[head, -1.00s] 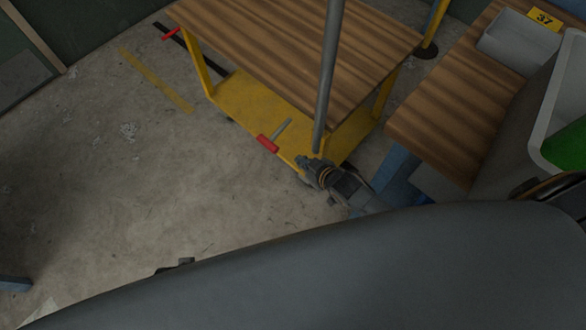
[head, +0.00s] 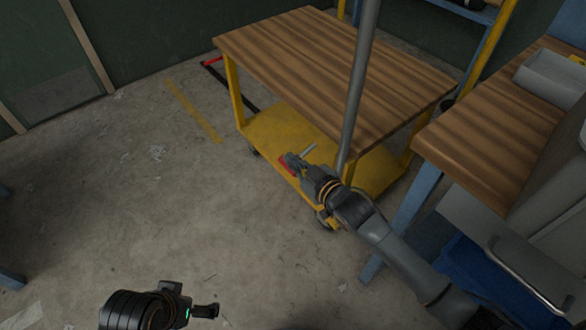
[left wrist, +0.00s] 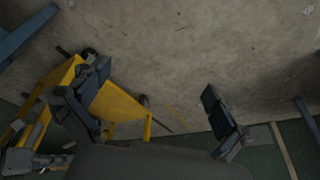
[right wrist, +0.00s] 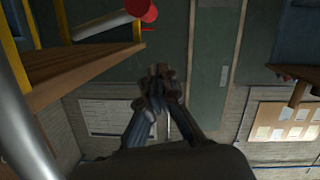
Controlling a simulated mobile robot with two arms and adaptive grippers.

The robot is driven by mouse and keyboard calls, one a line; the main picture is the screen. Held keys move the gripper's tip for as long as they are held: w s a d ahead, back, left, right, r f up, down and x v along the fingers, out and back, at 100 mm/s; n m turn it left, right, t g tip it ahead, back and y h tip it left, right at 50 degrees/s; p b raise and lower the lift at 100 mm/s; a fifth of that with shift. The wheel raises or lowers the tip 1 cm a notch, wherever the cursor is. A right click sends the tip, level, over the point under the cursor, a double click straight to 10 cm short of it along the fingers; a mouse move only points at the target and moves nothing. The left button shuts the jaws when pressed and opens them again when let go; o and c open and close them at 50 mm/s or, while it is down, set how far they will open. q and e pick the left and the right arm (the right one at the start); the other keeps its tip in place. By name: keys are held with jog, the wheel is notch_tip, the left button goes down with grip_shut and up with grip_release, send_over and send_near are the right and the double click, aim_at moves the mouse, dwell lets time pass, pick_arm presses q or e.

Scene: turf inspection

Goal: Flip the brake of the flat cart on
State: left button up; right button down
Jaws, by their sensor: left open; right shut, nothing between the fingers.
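The flat cart (head: 335,75) has a wood top, yellow legs and a yellow lower deck (head: 265,125). Its brake lever, a grey rod with a red grip (head: 286,166), stands at the near side of the lower deck. My right gripper (head: 292,160) is shut and empty, partly covering the red grip. In the right wrist view the red grip (right wrist: 142,10) is at the top edge, above the shut fingertips (right wrist: 160,72); I cannot tell whether they touch. My left gripper (head: 203,311) is low in the head view, away from the lever; its fingers are spread in the left wrist view (left wrist: 155,88).
A grey upright pole (head: 357,90) rises at the cart's near corner, close to my right arm. A wood-topped bench (head: 490,120) with a grey bin (head: 550,82) stands at the right. Concrete floor (head: 110,210) to the left is mostly clear.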

aim_at(294, 174)
jog(key=f, duration=0.1)
jog(key=w+f+b, duration=0.1)
jog(key=w+f, duration=0.1)
jog(key=f, duration=0.1)
jog(key=shift+w+a+b, duration=0.1)
jog(key=shift+a+b, duration=0.05)
jog(key=shift+b, duration=0.15)
jog(key=shift+f, duration=0.2)
pick_arm(q)
jog(key=w+d+r+t+h, duration=0.1)
jog(key=w+d+t, duration=0.1)
jog(key=w, duration=0.4)
jog(key=shift+w+t, duration=0.35)
jog(key=shift+t, duration=0.45)
